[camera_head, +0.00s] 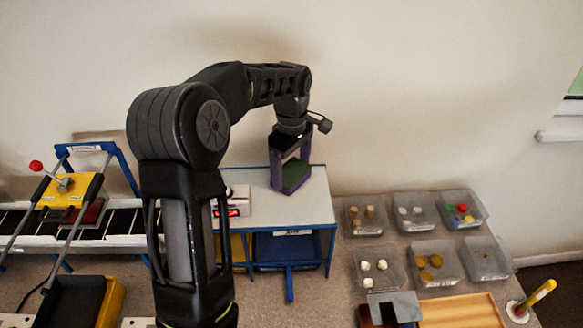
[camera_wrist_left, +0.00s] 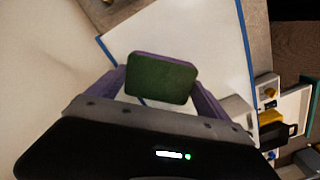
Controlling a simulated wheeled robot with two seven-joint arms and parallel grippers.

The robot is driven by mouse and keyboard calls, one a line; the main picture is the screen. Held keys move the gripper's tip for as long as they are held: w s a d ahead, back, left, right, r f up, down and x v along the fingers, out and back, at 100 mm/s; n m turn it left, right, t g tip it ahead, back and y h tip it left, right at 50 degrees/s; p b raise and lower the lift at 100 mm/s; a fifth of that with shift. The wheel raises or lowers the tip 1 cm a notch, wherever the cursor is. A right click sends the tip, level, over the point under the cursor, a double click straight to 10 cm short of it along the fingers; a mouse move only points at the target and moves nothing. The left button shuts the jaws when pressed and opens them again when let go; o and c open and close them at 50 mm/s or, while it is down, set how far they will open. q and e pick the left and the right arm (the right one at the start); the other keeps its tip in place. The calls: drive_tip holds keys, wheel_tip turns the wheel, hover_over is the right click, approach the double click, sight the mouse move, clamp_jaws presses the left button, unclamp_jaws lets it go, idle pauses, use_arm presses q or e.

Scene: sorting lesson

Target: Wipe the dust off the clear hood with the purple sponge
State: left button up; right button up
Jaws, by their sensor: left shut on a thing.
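My left gripper (camera_head: 290,185) is shut on the purple sponge (camera_head: 297,174), over the right part of a white-topped stand. In the left wrist view the gripper (camera_wrist_left: 162,88) has the sponge between its two fingers. The sponge's dark green face (camera_wrist_left: 160,80) is toward the camera, with a thin purple edge above it. I cannot make out the clear hood or any dust on it for certain in either view. My right gripper is not in view.
The white stand (camera_head: 312,207) has a blue frame. A device with a red display (camera_head: 230,212) is on its left part, partly behind my arm. Several clear trays (camera_head: 378,268) with small items stand at right. A yellow-handled tool (camera_head: 538,294) stands front right.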

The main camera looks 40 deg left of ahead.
use_arm(q)
wheel_tip(320, 180, up, 6)
drive_tip(key=p, duration=0.4)
drive_tip(key=shift+f, duration=0.1)
drive_tip(key=shift+r, duration=1.45)
